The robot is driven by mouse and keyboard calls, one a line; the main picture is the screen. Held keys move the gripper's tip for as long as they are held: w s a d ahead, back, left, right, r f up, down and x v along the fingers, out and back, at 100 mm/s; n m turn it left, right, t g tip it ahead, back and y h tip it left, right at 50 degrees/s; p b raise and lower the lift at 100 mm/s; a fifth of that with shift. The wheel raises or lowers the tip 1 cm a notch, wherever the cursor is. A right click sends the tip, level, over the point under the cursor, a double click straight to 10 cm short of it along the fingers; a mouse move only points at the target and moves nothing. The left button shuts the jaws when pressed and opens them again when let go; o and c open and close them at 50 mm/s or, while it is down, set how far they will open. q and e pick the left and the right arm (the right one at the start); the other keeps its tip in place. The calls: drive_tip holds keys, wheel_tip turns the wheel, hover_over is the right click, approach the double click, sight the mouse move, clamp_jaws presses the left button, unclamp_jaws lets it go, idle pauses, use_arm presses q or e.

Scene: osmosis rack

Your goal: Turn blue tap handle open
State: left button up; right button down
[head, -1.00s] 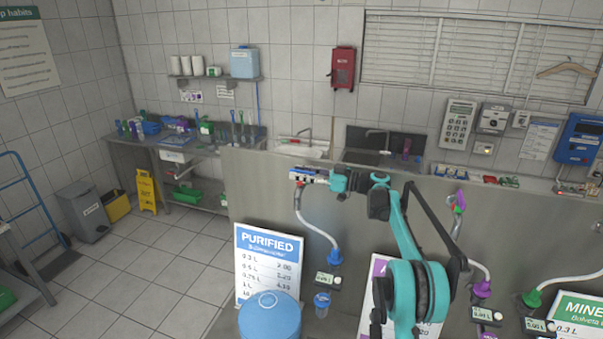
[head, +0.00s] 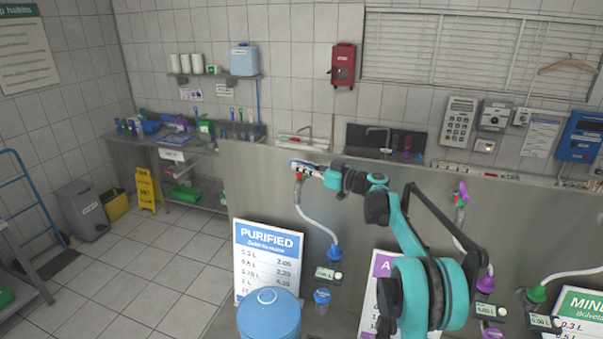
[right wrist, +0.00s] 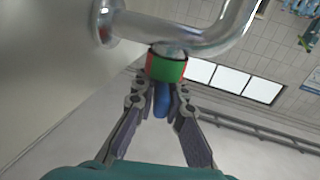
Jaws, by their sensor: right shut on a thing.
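The blue tap handle (right wrist: 161,101) is in the middle of the right wrist view, below a green and red collar (right wrist: 166,69) on a bent steel pipe (right wrist: 222,38). My right gripper (right wrist: 162,92) is shut on the handle, with a finger on each side of it. In the head view, my right gripper (head: 308,169) is at the top of the left hose on the steel panel; there its fingers largely hide the handle. My left gripper is out of view.
A hose (head: 312,220) runs down from this tap to a blue nozzle (head: 334,253). Below stand a PURIFIED price board (head: 268,255) and a blue tank (head: 268,318). A purple-handled tap (head: 462,192) is on the panel to the right.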

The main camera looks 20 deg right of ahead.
drive_tip(key=m+t+h+b, duration=0.2)
drive_tip(key=m+h, duration=0.1)
drive_tip(key=shift+s+a+f+t, duration=0.1)
drive_tip(key=shift+a+t, duration=0.05)
drive_tip(key=shift+t, duration=0.15)
drive_tip(key=m+t+h+b, duration=0.1)
drive_tip(key=m+h, duration=0.1)
drive_tip(key=h, duration=0.1)
drive_tip(key=m+t+h+b, duration=0.1)
drive_tip(key=m+h, duration=0.1)
drive_tip(key=h, duration=0.2)
drive_tip(key=m+h, duration=0.2)
drive_tip(key=h, duration=0.1)
drive_tip(key=m+h, duration=0.2)
drive_tip(key=h, duration=0.1)
drive_tip(key=shift+m+h+b, duration=0.3)
drive_tip(key=shift+h+b, duration=0.05)
drive_tip(key=shift+h, duration=0.05)
drive_tip(key=shift+r+m+g+h, duration=0.15)
drive_tip(key=shift+m+g+h, duration=0.65)
drive_tip(key=shift+h, duration=0.5)
drive_tip(key=shift+r+m+g+h, duration=0.1)
drive_tip(key=shift+m+g+h, duration=0.5)
drive_tip(key=shift+m+h, duration=0.55)
drive_tip(key=shift+h, duration=0.45)
drive_tip(key=c, duration=1.6)
unclamp_jaws()
drive_tip(key=shift+d, duration=0.2)
drive_tip(key=shift+f, duration=0.1)
